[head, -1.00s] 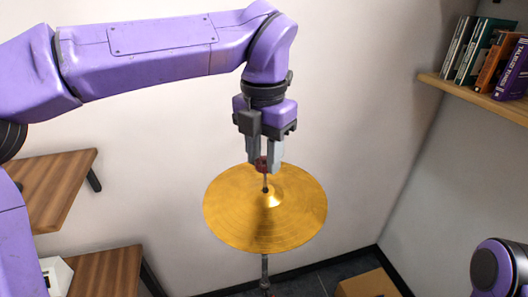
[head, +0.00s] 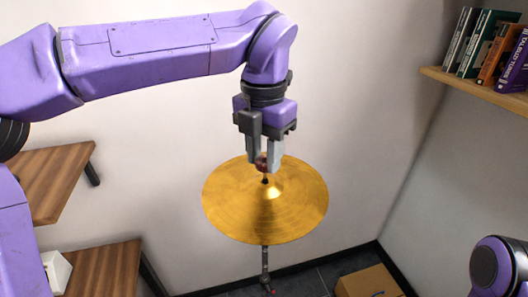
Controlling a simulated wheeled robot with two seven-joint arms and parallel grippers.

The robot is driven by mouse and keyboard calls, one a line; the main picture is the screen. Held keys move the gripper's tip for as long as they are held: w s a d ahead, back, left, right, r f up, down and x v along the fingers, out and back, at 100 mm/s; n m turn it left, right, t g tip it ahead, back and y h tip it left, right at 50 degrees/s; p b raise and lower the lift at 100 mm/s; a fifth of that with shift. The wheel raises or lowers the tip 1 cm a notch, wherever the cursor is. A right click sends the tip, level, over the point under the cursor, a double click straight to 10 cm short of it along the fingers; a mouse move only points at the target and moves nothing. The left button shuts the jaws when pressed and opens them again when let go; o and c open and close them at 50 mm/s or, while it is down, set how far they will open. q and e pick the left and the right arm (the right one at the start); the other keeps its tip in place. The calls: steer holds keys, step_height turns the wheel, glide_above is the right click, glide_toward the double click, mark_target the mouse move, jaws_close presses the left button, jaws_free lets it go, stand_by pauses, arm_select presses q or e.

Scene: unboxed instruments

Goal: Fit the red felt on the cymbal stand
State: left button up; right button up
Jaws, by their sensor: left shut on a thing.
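The red felt (head: 261,162) is a small dark-red piece between the fingertips of my left gripper (head: 264,164), which is shut on it. It is partly hidden by the fingers. The gripper points down over the centre of a round golden cymbal (head: 265,215). A short length of thin rod shows between the felt and the cymbal's dome. I cannot tell whether the rod's tip is inside the felt. The cymbal stand (head: 265,262) shows as a dark pole below the cymbal. My right gripper is out of view; only part of my right arm shows at the lower right.
Wooden shelves (head: 52,180) are at the left, with a white object (head: 57,272) by the lower one. A bookshelf (head: 480,95) with several books is at the upper right. A cardboard box (head: 368,284) is on the floor behind. A pale wall rises behind the cymbal.

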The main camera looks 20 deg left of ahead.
mark_target(264, 168)
arm_select(q)
steer(key=shift+f, duration=0.1)
steer(key=shift+f+b, duration=1.25)
steer(key=shift+f, duration=0.35)
steer(key=o, duration=1.1)
steer(key=shift+c, duration=0.2)
step_height(264, 168, up, 11)
steer(key=shift+f+p, duration=0.15)
steer(key=shift+p, duration=0.25)
